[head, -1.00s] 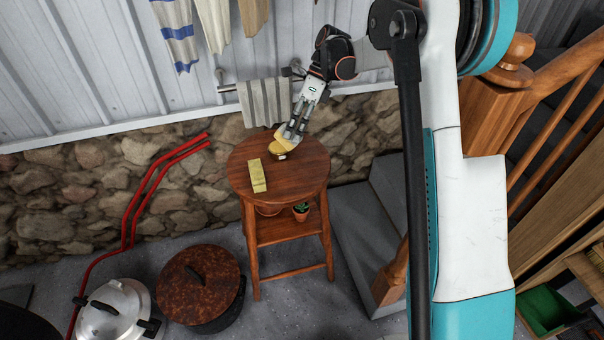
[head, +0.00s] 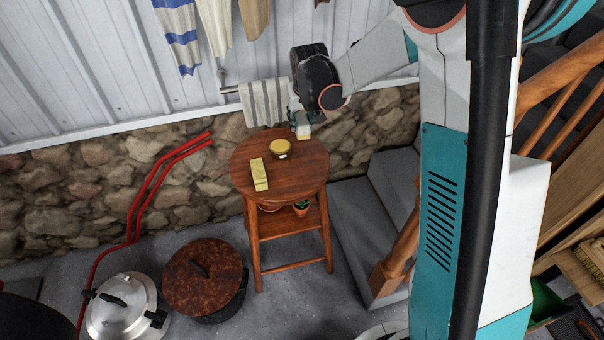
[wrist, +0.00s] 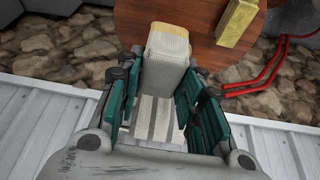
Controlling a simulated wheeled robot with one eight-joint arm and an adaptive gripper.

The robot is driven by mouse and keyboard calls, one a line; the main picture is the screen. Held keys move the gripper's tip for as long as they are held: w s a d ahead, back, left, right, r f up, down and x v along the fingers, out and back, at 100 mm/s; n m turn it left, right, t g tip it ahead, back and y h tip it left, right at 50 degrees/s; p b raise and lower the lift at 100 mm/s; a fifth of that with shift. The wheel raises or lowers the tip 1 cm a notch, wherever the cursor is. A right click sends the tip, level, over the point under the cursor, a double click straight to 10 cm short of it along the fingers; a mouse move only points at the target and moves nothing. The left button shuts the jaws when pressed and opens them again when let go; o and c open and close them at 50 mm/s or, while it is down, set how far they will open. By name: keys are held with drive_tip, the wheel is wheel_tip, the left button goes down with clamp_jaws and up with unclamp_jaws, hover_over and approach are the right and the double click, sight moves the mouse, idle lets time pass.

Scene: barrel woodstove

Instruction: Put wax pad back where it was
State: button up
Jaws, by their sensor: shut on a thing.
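The wax pad, a pale cream and tan block (wrist: 163,62), is between the green-padded fingers of my gripper (wrist: 160,98) in the wrist view. My gripper is shut on it. In the head view, the pad (head: 303,131) shows below my gripper (head: 301,119) at the back right edge of the round wooden table (head: 290,184). I cannot tell whether the pad touches the tabletop. A round yellow tin (head: 281,147) with a small white label sits on the table, left of the pad.
A yellow block (head: 259,174) lies on the table's left part. It also shows in the wrist view (wrist: 238,22).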

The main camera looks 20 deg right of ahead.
drive_tip(key=shift+f+n, duration=0.3)
drive_tip(key=shift+f, duration=0.05)
wheel_tip(320, 180, down, 19)
drive_tip(key=b, duration=0.6)
drive_tip(key=shift+w+f, duration=0.1)
drive_tip(key=shift+c, duration=0.4)
drive_tip(key=o, duration=1)
